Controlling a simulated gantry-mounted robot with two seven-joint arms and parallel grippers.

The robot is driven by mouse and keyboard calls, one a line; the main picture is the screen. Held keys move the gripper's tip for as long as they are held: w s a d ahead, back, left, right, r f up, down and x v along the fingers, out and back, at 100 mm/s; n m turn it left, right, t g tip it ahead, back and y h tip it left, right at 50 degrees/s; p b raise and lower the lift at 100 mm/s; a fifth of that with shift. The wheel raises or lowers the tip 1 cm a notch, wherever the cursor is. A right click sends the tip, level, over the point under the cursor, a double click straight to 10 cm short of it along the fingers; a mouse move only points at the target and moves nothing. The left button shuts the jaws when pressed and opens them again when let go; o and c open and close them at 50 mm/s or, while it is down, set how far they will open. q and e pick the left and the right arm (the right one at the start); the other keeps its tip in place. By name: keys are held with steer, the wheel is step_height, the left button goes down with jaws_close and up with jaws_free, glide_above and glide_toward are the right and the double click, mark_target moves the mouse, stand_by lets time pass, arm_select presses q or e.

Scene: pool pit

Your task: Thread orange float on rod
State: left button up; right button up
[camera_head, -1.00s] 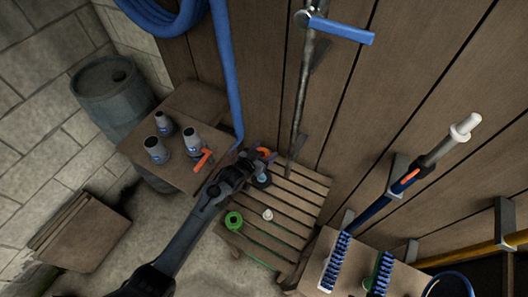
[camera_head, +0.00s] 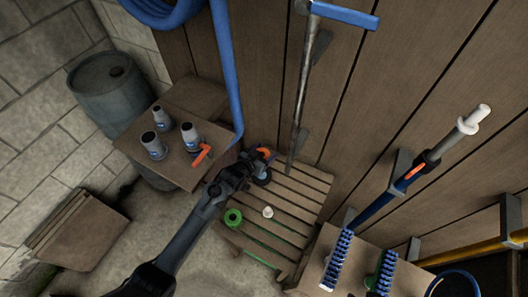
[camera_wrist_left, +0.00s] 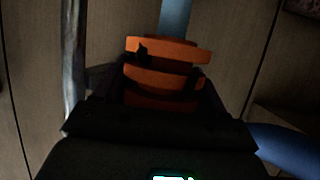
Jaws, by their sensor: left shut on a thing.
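My left gripper (camera_head: 258,160) is shut on the orange float (camera_head: 266,153), above the back left of the slatted pallet. In the left wrist view the float (camera_wrist_left: 163,75) shows as stacked orange bands between the dark fingers (camera_wrist_left: 160,98). A blue-grey upright bar (camera_wrist_left: 175,16) rises directly beyond the float; I cannot tell whether it passes through it. A grey metal rod (camera_head: 300,100) with a blue crosspiece stands along the wall, just right of the gripper. A blue disc-like piece (camera_head: 262,178) shows just below the float. My right gripper is not in view.
The pallet (camera_head: 300,195) holds a green ring (camera_head: 233,217) and a small white piece (camera_head: 268,212). A blue hose (camera_head: 228,75) hangs left of the rod. Blue brushes (camera_head: 337,260) are at front right.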

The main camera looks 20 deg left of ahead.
arm_select(q)
steer(key=shift+f+b, duration=0.9)
steer(key=shift+f, duration=0.45)
steer(key=shift+f, duration=0.2)
steer(key=shift+f+b, duration=0.3)
steer(key=shift+b, duration=0.05)
steer(key=shift+f+b, duration=0.9)
steer(key=shift+f, duration=0.4)
steer(key=shift+f+b, duration=0.4)
steer(key=shift+f, duration=0.15)
steer(key=shift+f, duration=0.3)
